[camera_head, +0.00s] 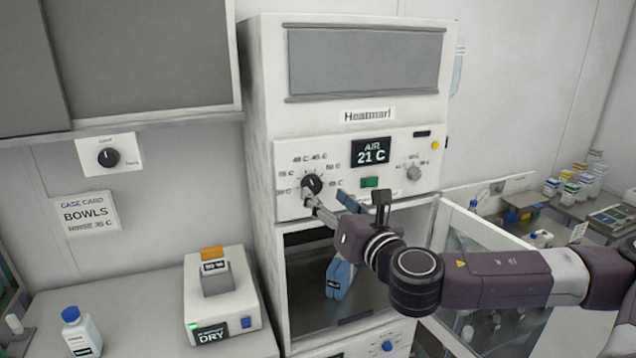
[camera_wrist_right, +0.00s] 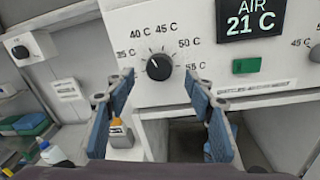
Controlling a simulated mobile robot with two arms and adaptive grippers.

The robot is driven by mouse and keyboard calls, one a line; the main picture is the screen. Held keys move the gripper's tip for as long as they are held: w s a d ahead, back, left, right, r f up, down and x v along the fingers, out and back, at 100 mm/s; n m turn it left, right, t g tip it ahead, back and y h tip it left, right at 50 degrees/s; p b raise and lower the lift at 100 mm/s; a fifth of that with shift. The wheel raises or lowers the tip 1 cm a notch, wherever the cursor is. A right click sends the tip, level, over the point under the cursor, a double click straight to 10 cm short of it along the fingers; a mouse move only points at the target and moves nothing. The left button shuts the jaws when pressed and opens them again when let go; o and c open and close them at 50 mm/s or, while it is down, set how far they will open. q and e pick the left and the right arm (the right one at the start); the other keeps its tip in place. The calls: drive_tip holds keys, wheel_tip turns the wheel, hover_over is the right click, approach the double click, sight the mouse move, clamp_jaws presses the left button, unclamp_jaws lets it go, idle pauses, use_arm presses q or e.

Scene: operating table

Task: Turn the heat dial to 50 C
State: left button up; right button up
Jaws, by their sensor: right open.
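The heat dial (camera_head: 312,184) is a round black knob on the white warming cabinet's front panel, with temperature labels around it. In the right wrist view the dial (camera_wrist_right: 159,67) has its white mark pointing up and left, roughly toward the 40 C label. The 50 C label (camera_wrist_right: 190,42) is at its upper right. My right gripper (camera_wrist_right: 159,78) is open, with one blue-padded finger on each side of the dial and gaps between. In the head view the right gripper (camera_head: 308,198) partly covers the dial's lower edge. My left gripper is not in view.
The display (camera_head: 371,152) reads AIR 21 C. A green button (camera_head: 369,182) and a grey knob (camera_head: 413,173) sit right of the dial. Below is an open compartment, its glass door (camera_head: 470,240) swung right. Another black dial (camera_head: 108,157) is on the left wall.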

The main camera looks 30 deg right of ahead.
sight(315, 186)
drive_tip(key=w, duration=0.1)
drive_tip(key=w+p, duration=0.1)
drive_tip(key=w, duration=0.1)
drive_tip(key=shift+w+d+r+p, duration=0.15)
drive_tip(key=shift+d+p, duration=0.15)
drive_tip(key=shift+w, duration=0.7)
drive_tip(key=shift+d, duration=0.1)
